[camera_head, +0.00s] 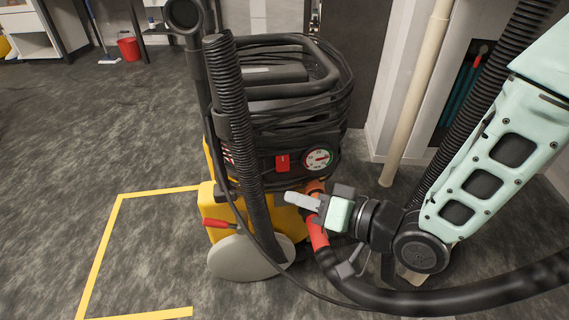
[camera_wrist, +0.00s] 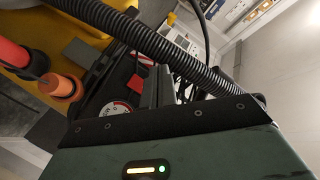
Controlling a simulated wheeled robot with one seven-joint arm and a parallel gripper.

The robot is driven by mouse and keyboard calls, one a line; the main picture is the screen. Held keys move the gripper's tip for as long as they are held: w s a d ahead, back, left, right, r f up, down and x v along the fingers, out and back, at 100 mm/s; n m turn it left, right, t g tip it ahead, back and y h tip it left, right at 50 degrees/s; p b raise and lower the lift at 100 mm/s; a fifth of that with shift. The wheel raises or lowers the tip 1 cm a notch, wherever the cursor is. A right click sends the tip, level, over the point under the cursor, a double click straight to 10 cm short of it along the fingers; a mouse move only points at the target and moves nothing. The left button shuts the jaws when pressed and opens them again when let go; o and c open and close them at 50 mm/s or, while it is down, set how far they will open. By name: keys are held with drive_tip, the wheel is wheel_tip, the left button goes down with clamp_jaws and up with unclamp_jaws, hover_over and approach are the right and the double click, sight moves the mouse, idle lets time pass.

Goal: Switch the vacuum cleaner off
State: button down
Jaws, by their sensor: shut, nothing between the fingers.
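The vacuum cleaner (camera_head: 215,205) stands on the floor, with a yellow lower body and a black top wrapped in cable and hose. On its front panel are a red switch (camera_head: 282,162) and a round white dial (camera_head: 318,158). In the wrist view the red switch (camera_wrist: 138,84) and the dial (camera_wrist: 116,109) show beyond my gripper's edge. I cannot tell the switch's position. My gripper (camera_head: 289,197) is shut and empty, just below the switch and dial, in front of the vacuum. It appears apart from the switch.
A black hose with a red and orange connector (camera_head: 317,232) runs beside and below my gripper. A ribbed hose (camera_head: 236,130) stands upright left of the panel. A pale pipe (camera_head: 412,95) rises at right. Yellow tape (camera_head: 117,215) marks clear floor at left; a red bucket (camera_head: 129,49) stands far back.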

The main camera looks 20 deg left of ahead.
sight(283, 162)
drive_tip(key=shift+w+a+f, duration=0.2)
drive_tip(key=shift+w+a, duration=0.5)
drive_tip(key=shift+w, duration=0.55)
drive_tip(key=shift+w+a+f, duration=0.25)
drive_tip(key=shift+w+a, duration=0.5)
drive_tip(key=shift+w, duration=0.45)
drive_tip(key=shift+w+a+f, duration=0.2)
drive_tip(key=shift+w+a, duration=0.5)
drive_tip(key=shift+w, duration=0.55)
drive_tip(key=shift+w+a, duration=0.2)
drive_tip(key=shift+w, duration=0.35)
drive_tip(key=shift+r, duration=0.15)
drive_tip(key=shift+s, duration=0.2)
drive_tip(key=shift+s+d+p, duration=0.15)
drive_tip(key=shift+s+p, duration=0.1)
drive_tip(key=shift+p, duration=0.05)
